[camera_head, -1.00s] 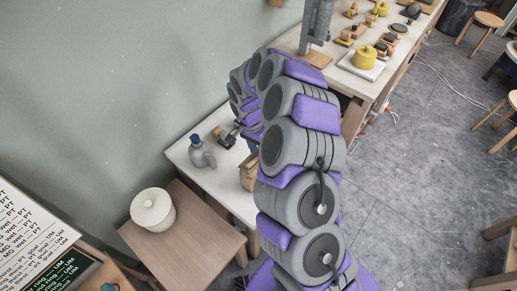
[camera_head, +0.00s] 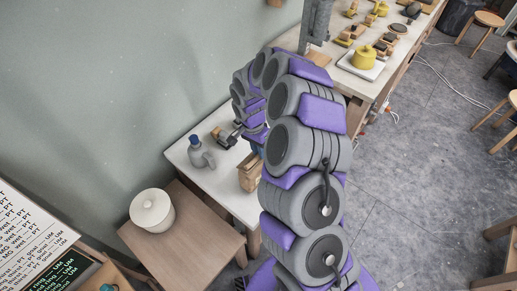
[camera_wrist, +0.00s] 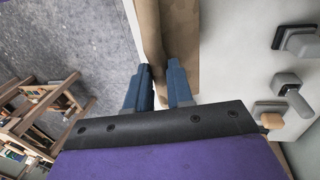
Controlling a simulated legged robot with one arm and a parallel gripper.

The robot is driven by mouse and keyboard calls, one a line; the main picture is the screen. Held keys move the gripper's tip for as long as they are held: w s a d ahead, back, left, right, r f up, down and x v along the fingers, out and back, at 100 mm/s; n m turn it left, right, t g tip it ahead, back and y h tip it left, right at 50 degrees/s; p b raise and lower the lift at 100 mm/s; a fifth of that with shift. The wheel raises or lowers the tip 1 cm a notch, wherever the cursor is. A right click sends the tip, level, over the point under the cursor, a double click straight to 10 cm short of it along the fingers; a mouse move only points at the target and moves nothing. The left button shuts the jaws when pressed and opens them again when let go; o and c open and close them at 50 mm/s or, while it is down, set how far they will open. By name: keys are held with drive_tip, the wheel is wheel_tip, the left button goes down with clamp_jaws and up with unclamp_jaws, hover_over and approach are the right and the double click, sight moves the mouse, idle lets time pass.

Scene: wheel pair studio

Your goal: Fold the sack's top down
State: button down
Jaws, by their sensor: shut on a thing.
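The sack (camera_head: 250,177) is a brown paper bag standing near the front edge of the small white table (camera_head: 211,180), partly hidden by my arm in the head view. In the wrist view its brown paper (camera_wrist: 182,32) runs from the top of the picture down to the fingers, with a fold or edge along its length. My gripper (camera_wrist: 161,82) has two blue fingers and is shut on the sack's paper between them. My arm largely hides the gripper in the head view.
A grey bottle with a blue cap (camera_head: 200,155) and a dark tool (camera_head: 224,138) stand on the same table. A long bench (camera_head: 391,67) with a yellow pot (camera_head: 365,57) lies beyond.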

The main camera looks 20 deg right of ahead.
drive_tip(key=shift+s+d+f+t+y+b, duration=0.4)
drive_tip(key=shift+s+f+t+y+b, duration=0.3)
drive_tip(key=shift+t, duration=0.4)
drive_tip(key=shift+s+d+f+t+y, duration=0.15)
drive_tip(key=shift+d+f+t+y, duration=0.1)
drive_tip(key=shift+t+y, duration=0.5)
drive_tip(key=c, duration=1)
unclamp_jaws()
drive_tip(key=shift+a, duration=0.1)
wheel_tip(320, 180, up, 17)
drive_tip(key=s+d+p, duration=0.2)
drive_tip(key=p, duration=0.1)
drive_tip(key=shift+s, duration=0.2)
drive_tip(key=s+a+r+n+g, duration=0.1)
drive_tip(key=s+r+n, duration=0.2)
drive_tip(key=s, duration=0.7)
drive_tip(key=s+a+r+n+g+h, duration=0.1)
drive_tip(key=s+r+n, duration=0.2)
drive_tip(key=s, duration=0.7)
drive_tip(key=s+a+r+n+g, duration=0.1)
drive_tip(key=s+r+n, duration=0.2)
drive_tip(key=s, duration=0.8)
drive_tip(key=shift+a+n, duration=0.4)
drive_tip(key=shift+n, duration=0.5)
